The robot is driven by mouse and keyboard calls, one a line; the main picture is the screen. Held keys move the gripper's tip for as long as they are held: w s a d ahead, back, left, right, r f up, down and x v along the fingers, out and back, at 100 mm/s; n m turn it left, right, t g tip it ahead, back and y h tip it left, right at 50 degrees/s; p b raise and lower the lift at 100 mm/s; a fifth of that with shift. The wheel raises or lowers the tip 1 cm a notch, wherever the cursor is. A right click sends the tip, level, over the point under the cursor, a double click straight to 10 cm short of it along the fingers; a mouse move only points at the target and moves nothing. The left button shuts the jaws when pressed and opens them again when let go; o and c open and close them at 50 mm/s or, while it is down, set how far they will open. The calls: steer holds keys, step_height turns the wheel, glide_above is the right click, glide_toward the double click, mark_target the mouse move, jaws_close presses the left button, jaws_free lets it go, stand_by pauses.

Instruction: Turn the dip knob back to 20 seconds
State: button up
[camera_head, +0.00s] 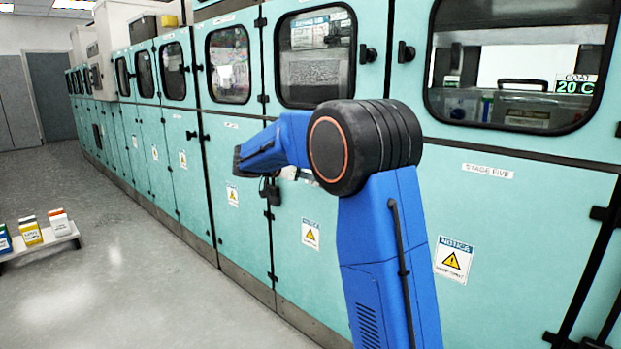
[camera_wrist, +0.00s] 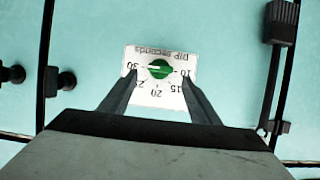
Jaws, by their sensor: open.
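In the wrist view, a round green dip knob (camera_wrist: 160,69) sits on a white dial plate (camera_wrist: 157,98) marked "DIP seconds", which appears upside down. The dial reads 10, 15, 20, 25 and 30. The knob's white pointer line is directed left in the picture, toward 30. The 20 mark is below the knob in this view. My gripper (camera_wrist: 159,77) is open, with one dark finger on each side of the knob, visibly apart from it sideways. Whether the fingertips reach the plate cannot be told. In the head view, my blue arm blocks the dial area.
A row of teal cabinets (camera_head: 498,225) with windows, latches and warning labels runs along the right. A dark latch (camera_wrist: 280,23) is at upper right in the wrist view. A low white shelf (camera_head: 45,239) with small boxes stands at left. The grey floor between is clear.

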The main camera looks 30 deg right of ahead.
steer(key=shift+x, duration=1.85)
steer(key=c, duration=1.1)
steer(key=shift+w+a+f+n+g+h, duration=0.1)
steer(key=shift+w+f+n+g+h, duration=0.2)
steer(key=shift+n+g+h, duration=1.25)
steer(key=shift+w+a+f+n+g+h, duration=0.2)
steer(key=shift+w+f+n+g, duration=0.1)
steer(key=shift+n, duration=2.55)
steer(key=shift+w+a+f+n+g+h, duration=0.1)
steer(key=shift+w+f+n+g+h, duration=0.15)
steer(key=shift+n+g+h, duration=1.3)
steer(key=shift+n+t+y, duration=0.7)
steer(key=shift+n+t, duration=0.1)
steer(key=shift+n, duration=0.05)
